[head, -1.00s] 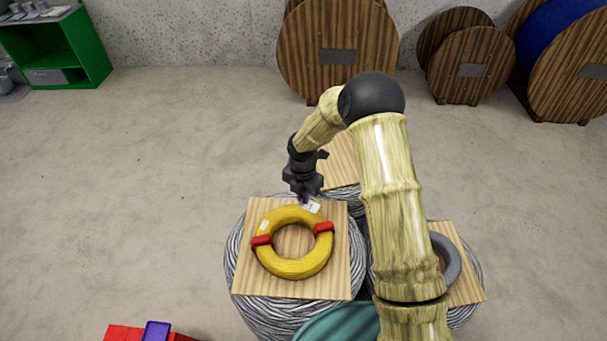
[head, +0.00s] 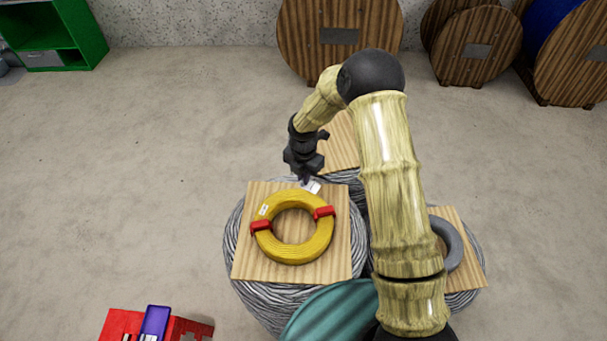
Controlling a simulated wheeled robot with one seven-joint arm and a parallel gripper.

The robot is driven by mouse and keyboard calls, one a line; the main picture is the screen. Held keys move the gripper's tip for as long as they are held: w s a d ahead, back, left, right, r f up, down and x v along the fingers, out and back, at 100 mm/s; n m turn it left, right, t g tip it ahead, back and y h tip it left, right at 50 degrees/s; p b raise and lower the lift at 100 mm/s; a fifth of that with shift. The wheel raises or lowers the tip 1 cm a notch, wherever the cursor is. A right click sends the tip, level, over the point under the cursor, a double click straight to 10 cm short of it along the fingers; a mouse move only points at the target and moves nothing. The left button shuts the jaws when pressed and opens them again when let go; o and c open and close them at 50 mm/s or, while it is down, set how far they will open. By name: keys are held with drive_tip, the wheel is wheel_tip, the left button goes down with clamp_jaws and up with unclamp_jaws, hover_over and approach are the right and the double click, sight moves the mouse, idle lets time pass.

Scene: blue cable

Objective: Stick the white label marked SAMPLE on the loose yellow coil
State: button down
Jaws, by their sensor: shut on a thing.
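The yellow coil (head: 293,256) lies flat on a square wooden board, with red ties (head: 324,212) at its left and right. A small white patch (head: 264,210) shows on its upper left. My gripper (head: 306,180) is shut on a small white label (head: 313,187), at the far side of the coil and close to its upper right edge. I cannot read the label's print. I cannot tell whether the label touches the coil or is just above it. The fingertips are small and partly dark against the board.
The board (head: 246,262) rests on a grey-white striped round drum. A grey coil (head: 452,245) lies on another board at the right, partly behind my arm. A teal round thing (head: 325,318) and a red box (head: 118,325) are at the front. Wooden reels (head: 340,50) stand by the wall.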

drive_tip(key=b, duration=0.2)
hover_over(304, 193)
drive_tip(key=shift+s+a+f, duration=0.1)
drive_tip(key=shift+f, duration=2.05)
drive_tip(key=shift+s+f+b, duration=0.1)
drive_tip(key=shift+f+b, duration=0.45)
drive_tip(key=shift+f, duration=0.3)
idle(0.3)
drive_tip(key=c, duration=1.3)
unclamp_jaws()
drive_tip(key=shift+r+p, duration=2.55)
drive_tip(key=shift+r, duration=1)
